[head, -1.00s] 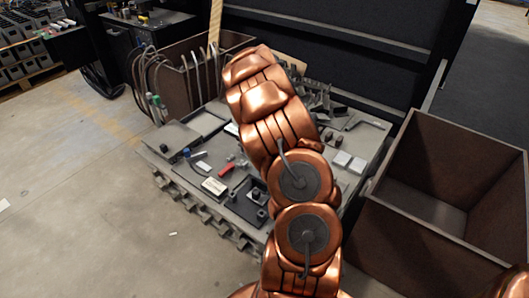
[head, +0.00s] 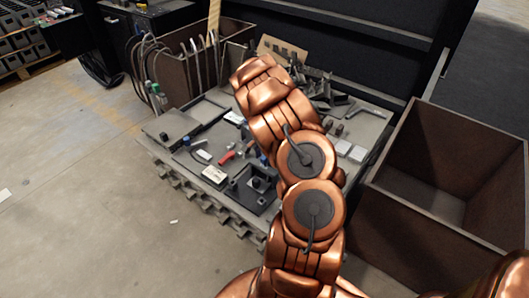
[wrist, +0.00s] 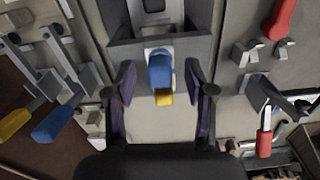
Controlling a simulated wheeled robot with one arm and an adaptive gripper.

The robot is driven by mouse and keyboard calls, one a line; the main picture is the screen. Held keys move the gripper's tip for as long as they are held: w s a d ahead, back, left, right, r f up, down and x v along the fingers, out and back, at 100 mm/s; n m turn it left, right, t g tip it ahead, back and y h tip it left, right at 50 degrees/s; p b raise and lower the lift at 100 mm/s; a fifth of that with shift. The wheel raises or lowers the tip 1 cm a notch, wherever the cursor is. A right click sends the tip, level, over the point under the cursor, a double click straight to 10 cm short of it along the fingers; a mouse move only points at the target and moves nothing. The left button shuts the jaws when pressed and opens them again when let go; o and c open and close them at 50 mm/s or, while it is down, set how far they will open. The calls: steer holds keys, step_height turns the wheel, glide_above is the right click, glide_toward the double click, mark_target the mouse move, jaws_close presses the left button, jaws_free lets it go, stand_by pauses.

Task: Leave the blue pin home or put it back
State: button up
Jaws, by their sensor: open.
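In the wrist view a blue pin (wrist: 160,70) with a yellow end and a pale collar stands out from a grey bracket (wrist: 204,48) at the top centre. My gripper (wrist: 161,84) is open, with one dark finger on each side of the pin and clear gaps between. Nothing is held. In the head view my copper arm hides the gripper. A small blue piece (head: 187,141) shows on the workbench (head: 157,128) to the left of the arm; I cannot tell if it is the same pin.
The wrist view shows a blue handle (wrist: 53,123) and a yellow handle (wrist: 14,122) at left, and red handles (wrist: 264,143) at right. In the head view a black fixture (head: 253,190) lies beside my arm, and a large empty brown bin (head: 480,150) stands at right.

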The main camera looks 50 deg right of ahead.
mark_target(264, 156)
jaws_close()
stand_by(0.5)
steer(key=shift+r, duration=0.15)
steer(key=shift+r+p, duration=0.45)
steer(key=shift+r, duration=1.9)
